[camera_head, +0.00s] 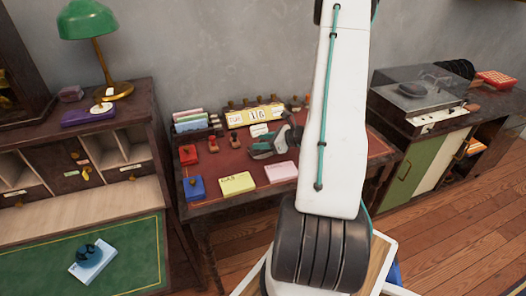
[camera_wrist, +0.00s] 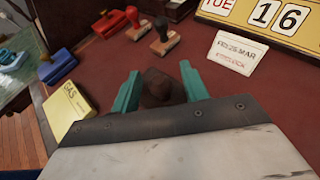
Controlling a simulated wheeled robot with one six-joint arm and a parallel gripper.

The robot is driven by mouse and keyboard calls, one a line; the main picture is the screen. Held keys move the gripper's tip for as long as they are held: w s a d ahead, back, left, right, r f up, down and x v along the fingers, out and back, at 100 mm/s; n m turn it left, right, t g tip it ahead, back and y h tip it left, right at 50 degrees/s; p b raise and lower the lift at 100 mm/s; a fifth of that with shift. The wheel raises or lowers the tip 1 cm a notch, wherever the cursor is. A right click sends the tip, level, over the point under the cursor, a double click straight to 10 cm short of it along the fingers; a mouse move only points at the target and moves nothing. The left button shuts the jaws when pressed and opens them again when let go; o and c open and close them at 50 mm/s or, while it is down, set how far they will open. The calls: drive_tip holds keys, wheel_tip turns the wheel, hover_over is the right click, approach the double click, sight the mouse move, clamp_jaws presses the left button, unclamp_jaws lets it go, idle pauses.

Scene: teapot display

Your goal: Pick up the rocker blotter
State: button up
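A dark brown, rounded object, which looks like the rocker blotter (camera_wrist: 161,88), sits between my fingers in the wrist view, over the dark red desk top. Its lower part is hidden by my gripper's body. My gripper (camera_wrist: 160,92) has its two green fingers spread, one on each side of the brown object. I cannot tell whether either finger touches it. In the head view my gripper (camera_head: 264,150) is low over the middle of the red-topped desk (camera_head: 225,163), and the object between the fingers is not clear there.
Red and black stamps (camera_wrist: 165,38) and a calendar (camera_head: 254,116) stand behind. A blue object (camera_head: 90,256) rests on paper on the green-topped desk.

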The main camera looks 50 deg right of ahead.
clamp_jaws()
drive_tip(key=shift+r, duration=0.1)
